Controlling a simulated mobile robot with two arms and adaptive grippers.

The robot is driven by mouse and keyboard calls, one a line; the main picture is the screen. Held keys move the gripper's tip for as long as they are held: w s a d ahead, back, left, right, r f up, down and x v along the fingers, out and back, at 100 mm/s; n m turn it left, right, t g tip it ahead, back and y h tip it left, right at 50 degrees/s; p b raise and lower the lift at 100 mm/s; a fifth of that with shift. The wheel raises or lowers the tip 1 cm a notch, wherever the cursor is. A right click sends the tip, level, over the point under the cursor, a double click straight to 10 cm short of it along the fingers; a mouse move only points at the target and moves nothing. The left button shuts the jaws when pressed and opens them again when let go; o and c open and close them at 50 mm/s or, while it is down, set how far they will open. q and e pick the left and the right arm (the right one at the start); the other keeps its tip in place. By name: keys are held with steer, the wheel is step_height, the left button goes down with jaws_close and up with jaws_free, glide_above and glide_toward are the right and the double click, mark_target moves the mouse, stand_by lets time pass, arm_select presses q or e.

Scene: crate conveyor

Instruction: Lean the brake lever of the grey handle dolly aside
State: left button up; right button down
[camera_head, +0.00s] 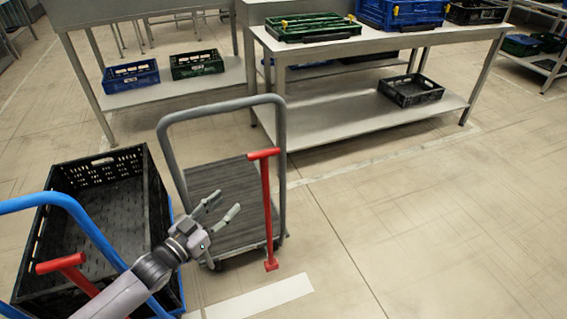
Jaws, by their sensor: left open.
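The grey handle dolly (210,182) stands in the middle left, with a dark ribbed deck and a grey hoop handle (222,106). Its red brake lever (266,205) stands nearly upright on the near right side, with a short crossbar on top and a red foot low down. My left gripper (223,205) is open and empty. In the picture it lies to the left of the lever, over the dolly's deck, with a gap between its fingertips and the lever. My right gripper is out of view.
A second dolly with a blue handle (62,199), its own red lever (62,263) and a black crate (152,205) stands at the left. A work table (385,43) with crates stands behind. The floor at the right is clear.

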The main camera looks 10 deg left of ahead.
mark_target(262, 170)
arm_select(q)
steer(key=b+x, duration=0.1)
steer(key=x, duration=1)
steer(key=r+b+x, duration=0.1)
steer(key=x, duration=0.4)
steer(key=shift+d+b, duration=0.25)
steer(key=shift+b, duration=0.05)
steer(key=shift+w+d, duration=0.2)
steer(key=shift+w, duration=0.25)
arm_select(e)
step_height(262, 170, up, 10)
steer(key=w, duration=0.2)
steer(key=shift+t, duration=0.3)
arm_select(q)
steer(key=shift+c, duration=0.5)
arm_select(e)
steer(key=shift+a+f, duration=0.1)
arm_select(q)
jaws_close()
steer(key=shift+a, duration=0.1)
